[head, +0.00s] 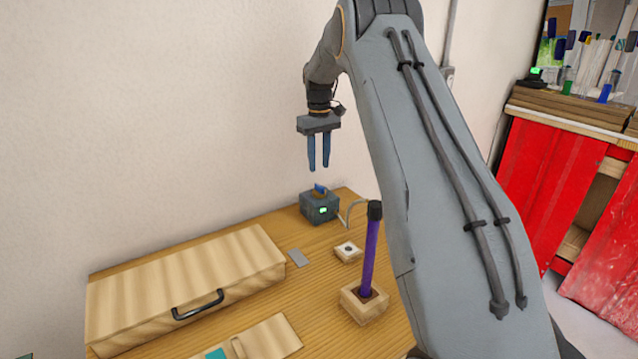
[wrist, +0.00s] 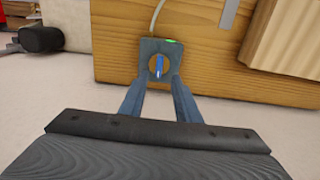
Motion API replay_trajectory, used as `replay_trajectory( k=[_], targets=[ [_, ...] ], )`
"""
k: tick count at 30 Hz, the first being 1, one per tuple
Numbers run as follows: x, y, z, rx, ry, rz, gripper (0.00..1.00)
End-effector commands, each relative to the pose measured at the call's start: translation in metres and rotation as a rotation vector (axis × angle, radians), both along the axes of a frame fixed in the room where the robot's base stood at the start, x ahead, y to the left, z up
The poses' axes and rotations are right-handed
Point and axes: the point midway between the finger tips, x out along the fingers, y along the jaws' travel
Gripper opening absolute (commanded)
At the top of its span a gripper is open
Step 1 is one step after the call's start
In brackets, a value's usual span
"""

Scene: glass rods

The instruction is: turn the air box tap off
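The air box (head: 319,209) is a small dark grey box with a green light, near the table's back edge. Its blue tap (head: 320,189) sits on top. In the wrist view the box (wrist: 175,50) lies just beyond the fingertips. There the tap handle (wrist: 158,65) points along the picture's up-down line, roughly in line with the pale hose (wrist: 156,14). My gripper (head: 319,168) points down above the tap, clear of it, with its two blue fingers apart and nothing between them. It also shows in the wrist view (wrist: 158,88).
A purple rod (head: 370,252) with a black cap stands upright in a wooden block (head: 363,306), right of the box. A smaller wooden block (head: 348,254) and a grey plate (head: 299,258) lie nearby. A wooden case (head: 185,285) fills the table's left. The wall is close behind.

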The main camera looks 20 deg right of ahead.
Motion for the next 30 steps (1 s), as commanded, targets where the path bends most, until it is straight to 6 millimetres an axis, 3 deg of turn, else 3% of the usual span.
replay_trajectory(
  k=[5, 16, 28, 30],
  targets=[
    [0.001, -0.002, -0.015, 0.0, 0.003, 0.002, 0.3],
    [0.001, -0.001, -0.066, 0.001, 0.001, 0.002, 0.3],
    [0.002, -0.001, -0.077, 0.0, -0.001, 0.001, 0.3],
    [0.002, -0.001, -0.077, 0.0, -0.001, 0.001, 0.21]
  ],
)
